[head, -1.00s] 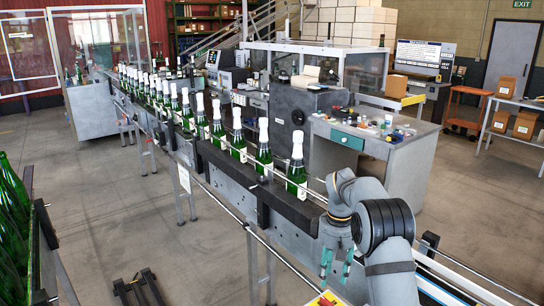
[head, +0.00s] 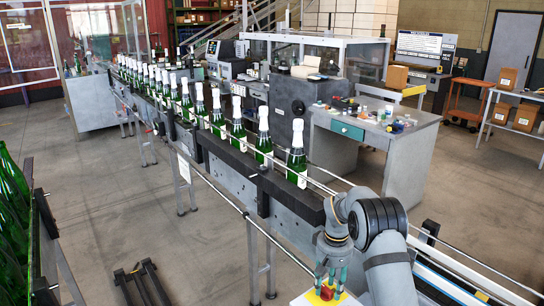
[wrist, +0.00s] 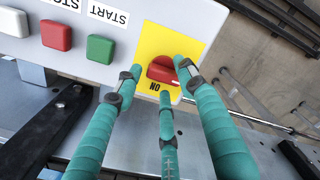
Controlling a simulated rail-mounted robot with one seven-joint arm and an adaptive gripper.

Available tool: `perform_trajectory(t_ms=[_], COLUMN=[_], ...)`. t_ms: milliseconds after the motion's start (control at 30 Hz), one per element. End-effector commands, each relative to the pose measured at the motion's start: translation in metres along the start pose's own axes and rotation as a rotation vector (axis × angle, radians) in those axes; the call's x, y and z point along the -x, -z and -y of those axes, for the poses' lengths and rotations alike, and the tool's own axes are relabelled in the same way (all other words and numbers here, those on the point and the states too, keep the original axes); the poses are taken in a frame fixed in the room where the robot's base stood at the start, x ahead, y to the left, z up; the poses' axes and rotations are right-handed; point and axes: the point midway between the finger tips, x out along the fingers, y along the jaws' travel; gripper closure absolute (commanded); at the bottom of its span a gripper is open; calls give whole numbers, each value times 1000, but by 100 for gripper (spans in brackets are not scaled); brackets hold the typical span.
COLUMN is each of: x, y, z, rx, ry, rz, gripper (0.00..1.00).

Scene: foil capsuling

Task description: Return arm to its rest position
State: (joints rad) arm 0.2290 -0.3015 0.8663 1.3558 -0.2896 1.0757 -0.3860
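My gripper (head: 329,289) is at the bottom of the head view, pointing down with its teal fingers around a red rotary knob (head: 327,292). In the wrist view the red knob (wrist: 161,69) sits on a yellow plate (wrist: 152,37) marked ON, upside down. The three fingertips (wrist: 160,77) stand apart around the knob, one on each side and one below in the picture. The fingers look spread; contact with the knob is not clear. My arm reaches in from the lower right of the head view.
The control box (wrist: 125,70) also carries green (wrist: 100,48), red (wrist: 56,35) and white (wrist: 14,21) buttons. A conveyor (head: 230,165) with a row of green foil-topped bottles (head: 297,156) runs to the back left. A bottle crate (head: 43,225) stands at the left edge.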

Motion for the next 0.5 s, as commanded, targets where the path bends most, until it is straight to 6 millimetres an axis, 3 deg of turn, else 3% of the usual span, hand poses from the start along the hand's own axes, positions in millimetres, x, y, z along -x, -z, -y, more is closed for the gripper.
perform_trajectory(t_ms=[300,500], x=[0,0], y=[-2,-3], z=[0,1], rx=[-385,-533], ry=[0,0], rz=[-1,0], gripper=[60,60])
